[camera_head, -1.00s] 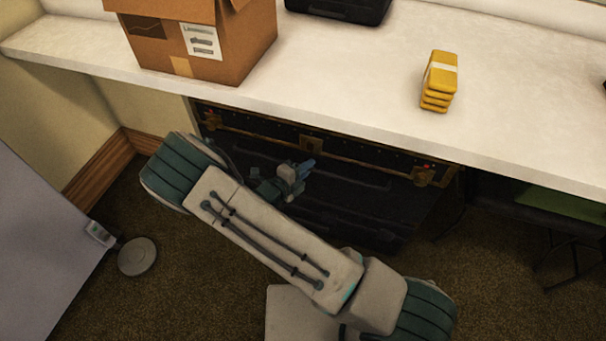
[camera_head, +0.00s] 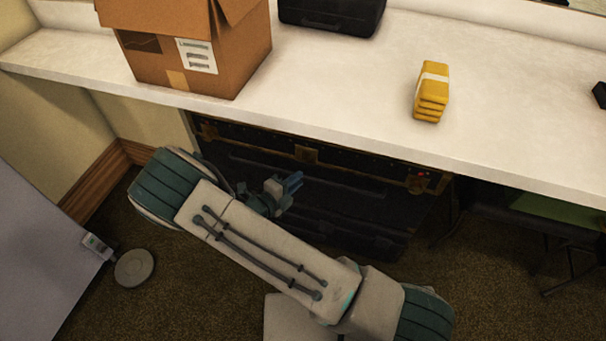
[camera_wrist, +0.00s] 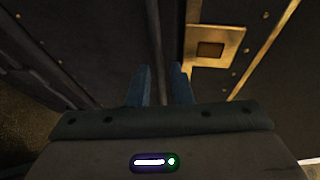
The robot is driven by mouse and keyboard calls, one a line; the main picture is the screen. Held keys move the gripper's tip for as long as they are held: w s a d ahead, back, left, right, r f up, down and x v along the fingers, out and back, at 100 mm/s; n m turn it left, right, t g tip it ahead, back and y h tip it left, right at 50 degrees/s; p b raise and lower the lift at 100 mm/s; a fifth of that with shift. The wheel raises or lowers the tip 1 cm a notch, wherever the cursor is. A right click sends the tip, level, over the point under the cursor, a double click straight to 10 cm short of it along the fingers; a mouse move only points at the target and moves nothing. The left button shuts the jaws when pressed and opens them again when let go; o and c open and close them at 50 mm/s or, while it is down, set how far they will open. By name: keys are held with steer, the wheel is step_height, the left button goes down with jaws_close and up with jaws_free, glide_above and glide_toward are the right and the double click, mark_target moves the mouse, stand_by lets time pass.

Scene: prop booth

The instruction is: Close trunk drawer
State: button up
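The dark trunk (camera_head: 345,213) with brass fittings stands under the white counter. Its front shows drawer-like panels, partly hidden by my arm. I cannot tell clearly how far any drawer stands out. My gripper (camera_head: 290,184) is in front of the trunk's left-middle part, below a brass latch (camera_head: 306,154). In the wrist view, the two blue fingers (camera_wrist: 163,88) are a little apart with nothing between them. They point at the dark trunk surface, left of a brass plate (camera_wrist: 216,47). Contact with the trunk cannot be made out.
A cardboard box (camera_head: 195,50), a black case (camera_head: 332,14) and a stack of yellow bundles (camera_head: 431,92) sit on the counter (camera_head: 340,75). A dark stool-like thing with a green top (camera_head: 550,208) is at right. A grey panel (camera_head: 40,240) stands at left.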

steer(key=p+v, duration=0.1)
steer(key=v, duration=0.9)
